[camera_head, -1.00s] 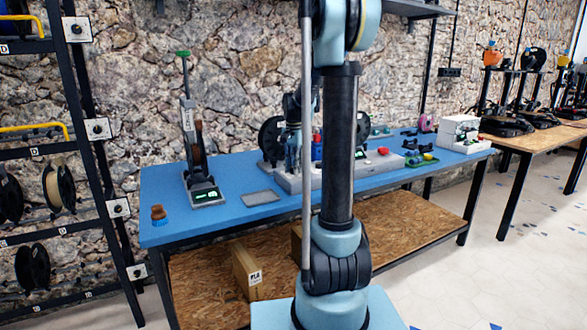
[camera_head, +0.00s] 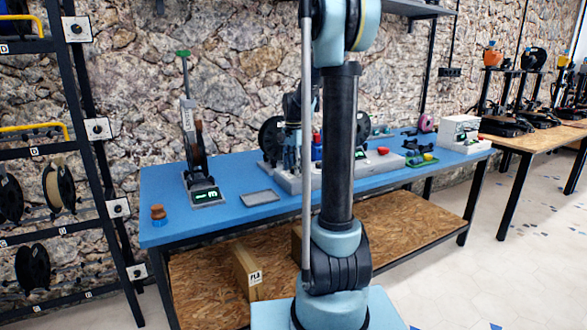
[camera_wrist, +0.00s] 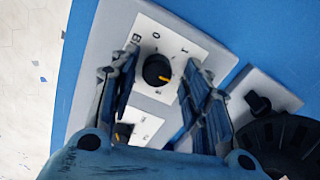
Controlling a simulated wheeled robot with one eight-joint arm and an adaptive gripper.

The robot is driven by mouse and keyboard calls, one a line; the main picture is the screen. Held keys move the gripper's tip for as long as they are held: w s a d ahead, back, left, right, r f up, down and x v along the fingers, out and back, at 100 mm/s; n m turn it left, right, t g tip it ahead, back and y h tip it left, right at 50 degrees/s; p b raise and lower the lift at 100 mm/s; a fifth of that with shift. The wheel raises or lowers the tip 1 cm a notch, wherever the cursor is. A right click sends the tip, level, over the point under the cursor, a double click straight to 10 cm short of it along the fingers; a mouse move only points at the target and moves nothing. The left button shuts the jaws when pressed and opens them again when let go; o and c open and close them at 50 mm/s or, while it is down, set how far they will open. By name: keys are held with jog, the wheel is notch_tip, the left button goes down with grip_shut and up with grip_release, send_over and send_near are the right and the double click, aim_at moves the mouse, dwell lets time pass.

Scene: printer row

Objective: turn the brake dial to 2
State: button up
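In the wrist view, a black round dial (camera_wrist: 157,70) with an orange pointer line sits on a white plate (camera_wrist: 180,48) with printed marks, one like a B. The pointer line faces the lower right of the picture. My gripper (camera_wrist: 160,64) is open, with one finger on each side of this dial; I cannot tell whether either finger touches it. A second dial (camera_wrist: 124,130) with an orange mark lies lower, partly hidden by my gripper. In the head view, my arm hides most of the panel (camera_head: 285,178) and the dials cannot be made out.
Another black knob (camera_wrist: 259,103) on a grey plate and a dark round part (camera_wrist: 280,140) lie close to my right finger. The blue bench (camera_head: 230,210) also holds a grey tray (camera_head: 260,197), a lever stand (camera_head: 204,190) and a small brown-topped jar (camera_head: 158,213).

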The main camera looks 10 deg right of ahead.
jog(key=shift+s+r, duration=0.1)
notch_tip(320, 180, up, 12)
dwell(0.8)
notch_tip(320, 180, up, 5)
jog(key=n, duration=1.4)
notch_tip(320, 180, down, 17)
jog(key=shift+f, duration=0.15)
jog(key=c, duration=1.1)
